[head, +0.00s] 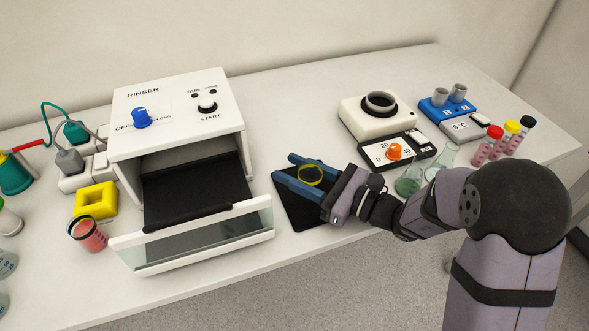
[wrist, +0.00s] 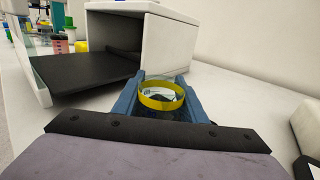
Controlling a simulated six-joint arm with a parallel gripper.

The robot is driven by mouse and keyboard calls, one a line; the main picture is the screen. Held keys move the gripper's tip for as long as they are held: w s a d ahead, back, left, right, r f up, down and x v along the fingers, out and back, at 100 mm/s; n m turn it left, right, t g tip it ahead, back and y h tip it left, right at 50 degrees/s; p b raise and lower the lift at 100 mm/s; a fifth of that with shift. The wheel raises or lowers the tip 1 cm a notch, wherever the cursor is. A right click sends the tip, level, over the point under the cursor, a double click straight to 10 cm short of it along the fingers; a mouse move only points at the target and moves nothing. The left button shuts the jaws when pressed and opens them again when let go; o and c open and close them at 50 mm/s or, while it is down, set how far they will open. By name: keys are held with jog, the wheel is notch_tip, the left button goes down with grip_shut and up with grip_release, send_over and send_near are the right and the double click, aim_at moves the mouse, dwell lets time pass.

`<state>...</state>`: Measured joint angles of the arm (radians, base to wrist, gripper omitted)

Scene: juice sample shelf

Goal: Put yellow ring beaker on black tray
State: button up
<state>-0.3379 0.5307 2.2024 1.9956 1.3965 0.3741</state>
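The yellow ring beaker (head: 311,174) is a clear vessel with a yellow band. It is upright between the two blue fingers of my gripper (head: 298,174), over the black tray (head: 302,217). In the wrist view the yellow ring beaker (wrist: 161,98) fills the gap between the fingers of my gripper (wrist: 160,95), which look shut on it from both sides. The tray lies flat on the table, partly hidden under the gripper. The beaker's base is hidden, so I cannot tell whether it touches the tray.
The white rinser (head: 180,105) stands to the left with its drawer (head: 200,240) pulled out. To the right are a white device (head: 362,122) with a dial box, glass flasks (head: 410,181), a blue block (head: 440,112) and capped tubes (head: 500,150). My arm reaches in from the right.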

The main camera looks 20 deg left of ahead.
jog(key=o, duration=0.4)
jog(key=shift+c, duration=0.2)
jog(key=shift+r, duration=0.1)
jog(key=shift+r+p, duration=0.2)
jog(key=shift+p, duration=0.1)
jog(key=shift+d+f, duration=0.15)
jog(key=shift+d, duration=0.25)
jog(key=d, duration=0.3)
jog(key=s+d+b, duration=0.1)
jog(key=d, duration=0.7)
jog(key=shift+s+d+b, duration=0.1)
jog(key=shift+s+b, duration=0.1)
jog(key=shift+b, duration=0.2)
